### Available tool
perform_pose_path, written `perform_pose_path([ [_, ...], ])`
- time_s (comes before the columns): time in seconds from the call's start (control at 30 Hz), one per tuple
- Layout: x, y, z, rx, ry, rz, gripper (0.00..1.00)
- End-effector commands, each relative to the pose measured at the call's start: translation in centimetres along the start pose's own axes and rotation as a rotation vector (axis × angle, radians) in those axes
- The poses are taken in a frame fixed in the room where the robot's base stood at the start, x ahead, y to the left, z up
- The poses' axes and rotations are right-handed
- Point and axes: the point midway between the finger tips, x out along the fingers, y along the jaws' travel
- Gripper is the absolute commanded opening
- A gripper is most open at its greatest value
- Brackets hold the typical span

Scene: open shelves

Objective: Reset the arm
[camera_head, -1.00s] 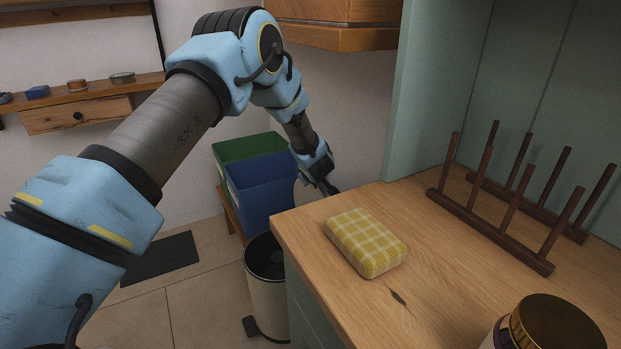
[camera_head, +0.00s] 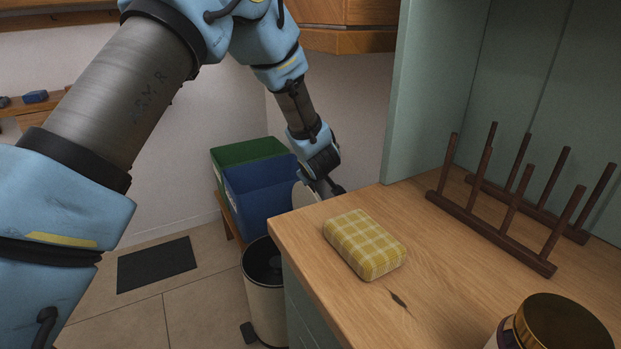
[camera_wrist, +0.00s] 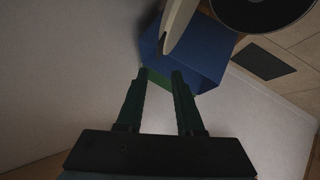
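My gripper (camera_head: 330,188) hangs past the far left corner of the wooden counter, beside the bins, in the head view. Its tips are small and partly hidden there. In the wrist view the two dark fingers of my gripper (camera_wrist: 157,73) are apart with nothing between them. My blue and grey arm reaches from the left and bends down toward the counter's far edge.
A yellow checked sponge-like block (camera_head: 365,244) lies on the counter (camera_head: 345,300). A dark wooden rack (camera_head: 490,225) and a gold-lidded jar (camera_head: 550,325) stand right. A blue bin (camera_head: 258,195), green bin (camera_head: 235,152) and pedal bin (camera_head: 265,300) stand beyond.

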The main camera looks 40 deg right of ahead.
Motion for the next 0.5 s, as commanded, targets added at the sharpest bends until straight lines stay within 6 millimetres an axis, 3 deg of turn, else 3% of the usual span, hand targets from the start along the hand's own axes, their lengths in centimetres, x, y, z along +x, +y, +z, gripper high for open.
perform_pose_path([
  [0.4, 0.0, 0.0, 0.0, 0.000, 0.000, 0.000, 0.36],
  [0.5, -0.2, -0.4, -1.1, 0.002, -0.004, -0.002, 0.36],
])
